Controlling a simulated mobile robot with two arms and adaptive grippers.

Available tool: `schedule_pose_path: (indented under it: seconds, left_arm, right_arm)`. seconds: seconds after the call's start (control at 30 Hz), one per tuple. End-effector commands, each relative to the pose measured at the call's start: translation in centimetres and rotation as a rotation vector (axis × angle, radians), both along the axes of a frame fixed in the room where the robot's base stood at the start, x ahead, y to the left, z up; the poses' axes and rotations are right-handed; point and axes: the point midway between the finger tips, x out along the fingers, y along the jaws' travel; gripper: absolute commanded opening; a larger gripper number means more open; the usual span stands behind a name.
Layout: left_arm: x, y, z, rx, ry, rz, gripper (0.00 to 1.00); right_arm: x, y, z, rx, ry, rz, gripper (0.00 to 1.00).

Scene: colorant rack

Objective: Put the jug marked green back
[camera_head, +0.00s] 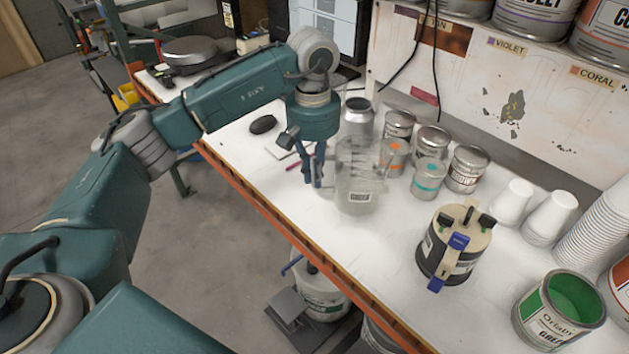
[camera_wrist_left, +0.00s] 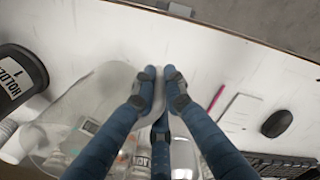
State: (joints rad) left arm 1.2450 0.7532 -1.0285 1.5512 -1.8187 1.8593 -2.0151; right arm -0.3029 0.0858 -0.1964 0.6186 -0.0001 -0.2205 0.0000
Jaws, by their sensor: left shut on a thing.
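A clear jug (camera_head: 361,177) with a small barcode-like label stands upright at the middle of the white bench; I cannot tell whether it is marked green. My left gripper (camera_head: 311,182) is at its left side, where the handle would be, with its fingers pointing down. In the left wrist view, the fingertips (camera_wrist_left: 160,76) are close together at the edge of the see-through jug (camera_wrist_left: 75,105), shut on its handle. The handle is mostly hidden by the fingers. My right gripper is not in view.
An open can of green paint (camera_head: 558,312) stands at the lower right. A black holder (camera_head: 452,248) with a blue clip stands right of the jug. Small cans (camera_head: 467,168) are close behind the jug; paper cups (camera_head: 549,217) are farther right. The orange bench edge (camera_head: 290,232) runs in front.

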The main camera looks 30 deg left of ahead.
Motion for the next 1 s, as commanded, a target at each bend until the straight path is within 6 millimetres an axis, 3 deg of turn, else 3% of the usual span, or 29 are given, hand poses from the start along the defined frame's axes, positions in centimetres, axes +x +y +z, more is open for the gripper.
schedule_pose_path:
  seconds: [0.2,0.57,0.6,0.7,1.0]
  left_arm:
    - [-0.1,0.0,-3.0,0.0,0.003,0.001,0.0]
    - [0.0,0.0,-3.6,0.0,0.001,0.0,0.0]
    - [0.0,0.0,-3.6,0.0,0.001,0.0,0.12]
    - [0.0,0.0,-3.5,0.0,0.001,0.0,0.29]
    - [-0.1,0.0,-3.3,0.0,0.001,0.0,0.29]
  right_arm:
    - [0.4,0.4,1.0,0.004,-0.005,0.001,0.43]
    - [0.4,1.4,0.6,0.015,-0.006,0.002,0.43]
    - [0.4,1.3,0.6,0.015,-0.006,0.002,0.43]
    - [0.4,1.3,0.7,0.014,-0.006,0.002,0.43]
    - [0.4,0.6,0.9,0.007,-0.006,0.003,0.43]
